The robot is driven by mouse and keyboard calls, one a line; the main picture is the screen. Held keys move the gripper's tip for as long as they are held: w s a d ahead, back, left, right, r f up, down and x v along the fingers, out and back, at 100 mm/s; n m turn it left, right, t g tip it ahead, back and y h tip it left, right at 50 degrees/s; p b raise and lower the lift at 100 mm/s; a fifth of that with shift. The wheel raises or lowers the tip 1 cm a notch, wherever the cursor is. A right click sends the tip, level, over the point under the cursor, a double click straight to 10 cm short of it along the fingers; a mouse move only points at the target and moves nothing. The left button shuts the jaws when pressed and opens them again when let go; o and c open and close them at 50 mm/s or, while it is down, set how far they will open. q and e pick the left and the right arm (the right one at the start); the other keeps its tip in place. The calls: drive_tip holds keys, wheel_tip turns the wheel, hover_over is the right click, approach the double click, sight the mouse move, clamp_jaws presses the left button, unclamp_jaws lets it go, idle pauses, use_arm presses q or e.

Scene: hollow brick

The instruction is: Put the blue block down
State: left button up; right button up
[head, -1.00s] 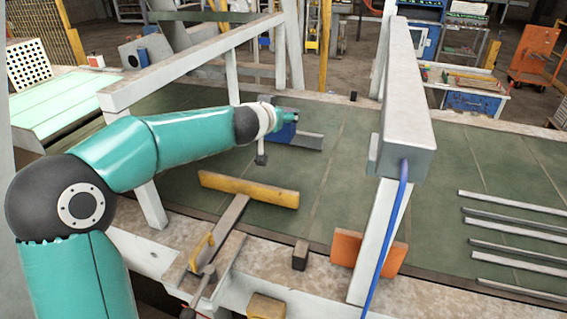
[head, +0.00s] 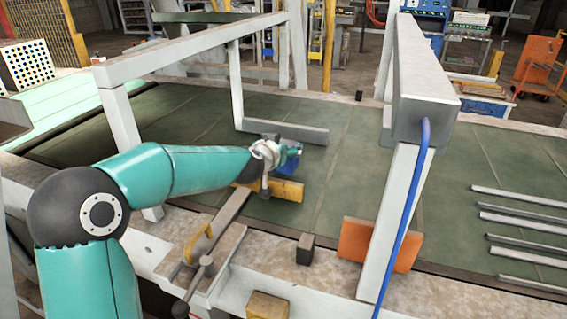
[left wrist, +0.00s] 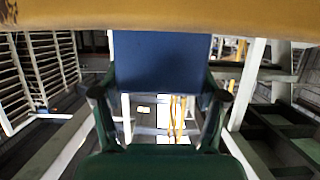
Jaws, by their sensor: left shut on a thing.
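The blue block (head: 286,163) is held in my left gripper (head: 291,152) above the green belt, just behind the yellow bar (head: 285,191). In the left wrist view the blue block (left wrist: 160,62) fills the gap between the two fingers of my left gripper (left wrist: 160,95), which is shut on it. The yellow bar (left wrist: 200,17) crosses the top of that view, close to the block. My wrist hides part of the block in the head view, and I cannot tell whether it touches the belt or the bar. My right gripper is not in view.
A pale frame (head: 180,52) stands around my left arm. A grey metal beam (head: 425,90) on a post is to the right, with an orange plate (head: 355,242) at its foot. Several metal strips (head: 525,217) lie at far right. The green belt (head: 345,170) is clear in the middle.

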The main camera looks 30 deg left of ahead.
use_arm(q)
wheel_tip(320, 180, down, 3)
drive_tip(key=shift+w+r+b, duration=0.1)
drive_tip(key=shift+w+b, duration=0.05)
drive_tip(key=shift+b, duration=0.4)
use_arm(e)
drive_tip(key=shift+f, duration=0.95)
use_arm(q)
drive_tip(key=o, duration=1.4)
drive_tip(key=p+v, duration=0.1)
drive_tip(key=v, duration=1.1)
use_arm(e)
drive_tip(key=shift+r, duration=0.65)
use_arm(q)
drive_tip(key=shift+r, duration=0.1)
